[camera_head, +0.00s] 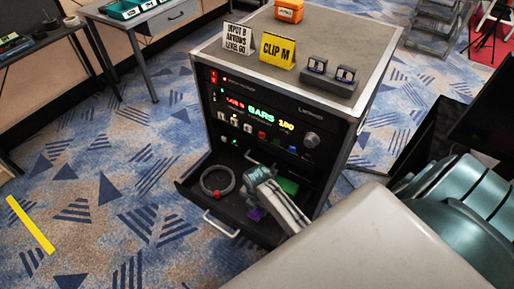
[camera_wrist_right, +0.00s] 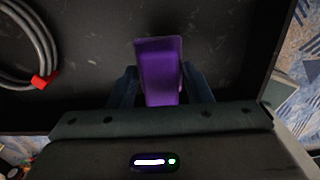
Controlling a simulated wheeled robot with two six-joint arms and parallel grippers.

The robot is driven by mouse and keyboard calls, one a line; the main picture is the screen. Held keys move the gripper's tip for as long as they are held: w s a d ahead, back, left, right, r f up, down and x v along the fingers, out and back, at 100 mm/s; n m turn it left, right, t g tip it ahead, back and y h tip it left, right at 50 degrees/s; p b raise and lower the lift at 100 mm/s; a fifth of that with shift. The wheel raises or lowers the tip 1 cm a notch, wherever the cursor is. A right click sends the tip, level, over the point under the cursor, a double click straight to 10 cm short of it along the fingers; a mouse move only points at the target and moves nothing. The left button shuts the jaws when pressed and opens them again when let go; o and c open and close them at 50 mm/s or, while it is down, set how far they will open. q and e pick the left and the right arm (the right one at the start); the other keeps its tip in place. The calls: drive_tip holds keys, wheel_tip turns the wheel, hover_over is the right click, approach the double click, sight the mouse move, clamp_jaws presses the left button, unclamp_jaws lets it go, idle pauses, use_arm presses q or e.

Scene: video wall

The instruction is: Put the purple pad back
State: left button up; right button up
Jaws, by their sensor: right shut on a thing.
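The purple pad (camera_wrist_right: 160,65) sits between the two dark fingers of my right gripper (camera_wrist_right: 161,88) in the right wrist view, and the gripper is shut on it. In the head view the purple pad (camera_head: 255,214) shows as a small patch inside the open drawer (camera_head: 190,192), partly hidden by my right gripper (camera_head: 257,208) and wrist. The drawer's dark floor is behind the pad in the wrist view. I cannot tell whether the pad touches it. My left gripper is not in view.
A coiled grey cable (camera_head: 217,181) with a red clip lies at the drawer's left. A green pad (camera_head: 287,186) lies at its right. Above is a lit control panel (camera_head: 260,115). Signs and an orange box (camera_head: 289,11) stand on the cabinet top. Carpet to the left is mostly clear.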

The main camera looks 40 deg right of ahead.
sight(257, 212)
wheel_tip(257, 212, down, 4)
drive_tip(key=shift+f, duration=0.25)
drive_tip(key=o, duration=0.9)
wheel_tip(257, 212, up, 12)
drive_tip(key=shift+r, duration=0.1)
